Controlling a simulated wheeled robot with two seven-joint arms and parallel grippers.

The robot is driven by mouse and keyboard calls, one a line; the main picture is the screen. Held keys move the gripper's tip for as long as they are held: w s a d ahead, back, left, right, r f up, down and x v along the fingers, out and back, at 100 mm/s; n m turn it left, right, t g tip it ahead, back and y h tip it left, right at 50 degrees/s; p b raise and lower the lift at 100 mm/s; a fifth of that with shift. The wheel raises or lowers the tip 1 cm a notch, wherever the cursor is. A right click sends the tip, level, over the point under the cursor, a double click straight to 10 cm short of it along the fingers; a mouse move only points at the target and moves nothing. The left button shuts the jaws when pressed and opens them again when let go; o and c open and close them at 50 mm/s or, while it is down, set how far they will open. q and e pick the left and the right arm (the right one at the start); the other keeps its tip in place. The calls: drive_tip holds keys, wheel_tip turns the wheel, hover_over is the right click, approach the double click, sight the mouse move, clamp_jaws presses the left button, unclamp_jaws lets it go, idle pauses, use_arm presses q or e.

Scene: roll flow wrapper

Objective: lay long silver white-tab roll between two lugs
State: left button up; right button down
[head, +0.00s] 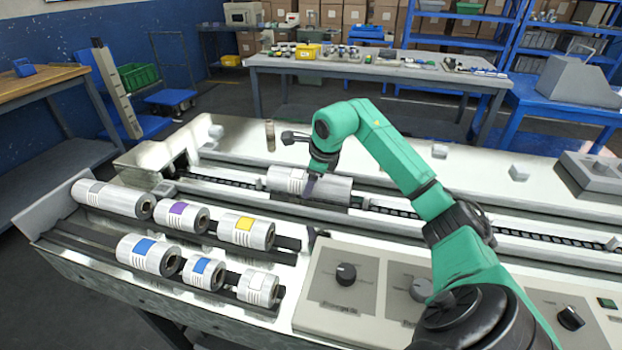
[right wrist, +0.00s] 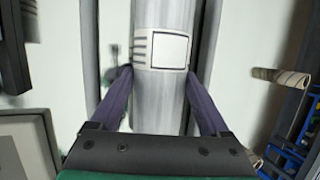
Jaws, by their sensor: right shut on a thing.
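The long silver roll with a white tab (head: 328,190) is at the conveyor channel, lengthwise along it. Its white tab also shows in the right wrist view (right wrist: 168,50). My right gripper (head: 312,188) reaches down from above and is shut on this roll; in the right wrist view its two purple fingers (right wrist: 160,82) press on either side of it. The dark chain (head: 395,211) runs out past both ends of the roll. The lugs beside the roll are hard to make out, and I cannot tell whether it rests on the channel floor. My left gripper is not in view.
A rack (head: 75,232) at the left holds several silver rolls with grey, purple, yellow, blue and white tabs. A control panel (head: 340,270) with knobs stands in front. The channel right of the roll is clear.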

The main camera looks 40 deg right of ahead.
drive_tip(key=shift+f+b, duration=0.35)
drive_tip(key=shift+f, duration=0.1)
idle(0.5)
unclamp_jaws()
drive_tip(key=shift+s, duration=0.1)
drive_tip(key=v, duration=1.4)
drive_tip(key=shift+r+p, duration=0.3)
drive_tip(key=shift+a+f, duration=0.1)
